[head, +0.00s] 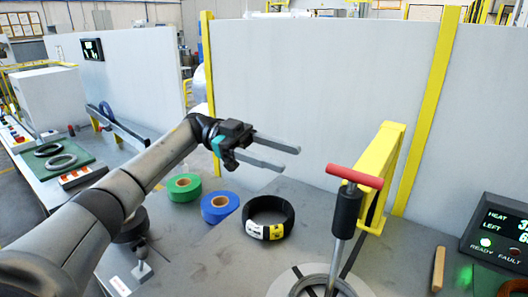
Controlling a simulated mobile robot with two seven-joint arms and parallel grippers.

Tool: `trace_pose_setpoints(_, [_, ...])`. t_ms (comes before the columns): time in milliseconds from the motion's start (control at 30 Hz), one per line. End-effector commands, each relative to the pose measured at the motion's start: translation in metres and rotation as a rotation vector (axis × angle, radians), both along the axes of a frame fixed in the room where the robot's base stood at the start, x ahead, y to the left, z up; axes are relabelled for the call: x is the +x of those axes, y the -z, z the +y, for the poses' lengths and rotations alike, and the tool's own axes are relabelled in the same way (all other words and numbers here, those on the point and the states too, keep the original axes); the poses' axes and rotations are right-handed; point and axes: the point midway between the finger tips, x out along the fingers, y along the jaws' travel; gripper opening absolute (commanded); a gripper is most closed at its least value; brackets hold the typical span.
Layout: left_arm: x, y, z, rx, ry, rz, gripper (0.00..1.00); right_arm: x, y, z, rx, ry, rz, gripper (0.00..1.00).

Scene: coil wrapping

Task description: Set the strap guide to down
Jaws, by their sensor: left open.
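No part is clearly labelled as the strap guide, so I cannot tell which one it is. A red crossbar (354,177) tops a black sleeve (346,212) on an upright metal post at the right of the worktable. A yellow frame (388,165) stands just behind it. My left gripper (290,159) is open and empty, in the air left of the red crossbar and apart from it. Its two grey fingers point right. A black coil (270,219) with a yellow and white label lies on the table below the gripper. My right gripper is not in view.
Green (184,186) and blue (220,206) tape rolls lie left of the coil. A grey ring (300,287) lies around the post's foot. A display box (497,235) and a wooden-handled tool (438,268) are at right. Grey panels (310,100) close off the back.

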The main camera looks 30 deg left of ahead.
Motion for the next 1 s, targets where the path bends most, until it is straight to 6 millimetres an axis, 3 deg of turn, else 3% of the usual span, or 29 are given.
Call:
trace_pose_setpoints(300, [0.001, 0.000, 0.028, 0.000, -0.001, 0.001, 0.52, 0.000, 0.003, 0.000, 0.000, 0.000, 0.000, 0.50])
trace_pose_setpoints(1000, [0.001, -0.002, 0.031, 0.000, 0.000, 0.001, 0.52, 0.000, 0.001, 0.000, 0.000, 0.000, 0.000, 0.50])
